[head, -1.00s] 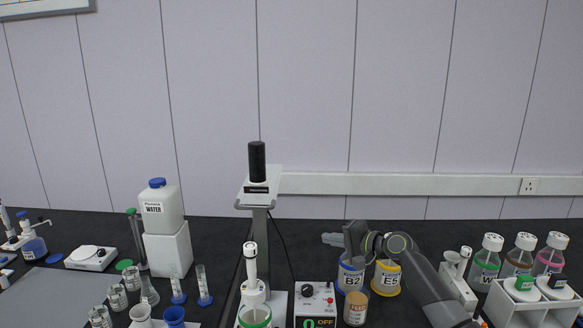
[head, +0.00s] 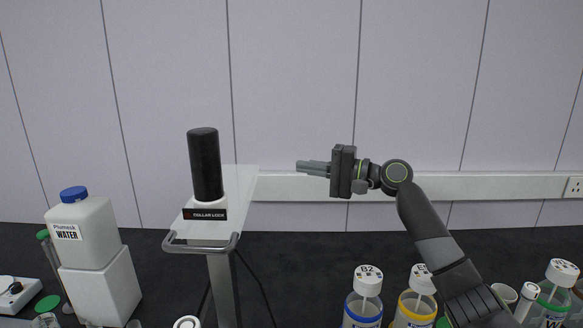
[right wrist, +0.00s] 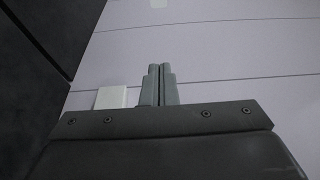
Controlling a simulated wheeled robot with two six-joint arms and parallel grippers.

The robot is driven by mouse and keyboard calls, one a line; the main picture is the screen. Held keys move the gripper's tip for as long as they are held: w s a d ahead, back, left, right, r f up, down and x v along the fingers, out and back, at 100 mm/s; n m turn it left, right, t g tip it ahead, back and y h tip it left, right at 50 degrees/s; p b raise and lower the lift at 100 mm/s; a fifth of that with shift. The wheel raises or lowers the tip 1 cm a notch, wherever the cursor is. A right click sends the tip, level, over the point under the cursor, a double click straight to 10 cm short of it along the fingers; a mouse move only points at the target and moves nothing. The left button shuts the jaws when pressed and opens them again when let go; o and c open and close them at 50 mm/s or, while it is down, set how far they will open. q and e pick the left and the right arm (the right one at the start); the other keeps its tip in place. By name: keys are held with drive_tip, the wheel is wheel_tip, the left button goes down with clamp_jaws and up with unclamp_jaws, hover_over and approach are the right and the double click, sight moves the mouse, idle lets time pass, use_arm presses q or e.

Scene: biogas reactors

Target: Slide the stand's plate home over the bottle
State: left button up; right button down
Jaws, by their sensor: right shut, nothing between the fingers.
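The stand (head: 221,280) rises left of centre in the head view. Its pale plate (head: 240,195) sits on top, with a grey handle bar (head: 200,248) along the front edge. A black cylinder (head: 205,165) stands upright on the plate in a white collar, behind a label reading COLLAR LOCK (head: 205,214). A round white top (head: 187,322) shows at the bottom edge below the plate; the rest of it is out of frame, so I cannot tell the bottle there. My right gripper (head: 300,167) is shut and empty, right of the plate and apart from it. Its fingers (right wrist: 160,85) show together in the right wrist view.
A water container (head: 83,232) on a white block (head: 101,290) stands left of the stand. Bottles B2 (head: 363,300) and E8 (head: 415,305) stand below my right arm. A green-ringed bottle (head: 553,296) is at far right. A wall rail (head: 300,187) runs behind.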

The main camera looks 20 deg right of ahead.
use_arm(q)
wheel_tip(320, 180, up, 6)
drive_tip(key=p, duration=0.5)
drive_tip(key=shift+a+f, duration=0.1)
drive_tip(key=shift+f, duration=0.05)
use_arm(e)
drive_tip(key=w+a, duration=0.2)
drive_tip(key=a, duration=0.6)
drive_tip(key=shift+w+a, duration=0.2)
drive_tip(key=shift+a, duration=0.1)
use_arm(q)
drive_tip(key=shift+s, duration=0.15)
drive_tip(key=shift+s, duration=0.1)
use_arm(e)
drive_tip(key=shift+s, duration=0.1)
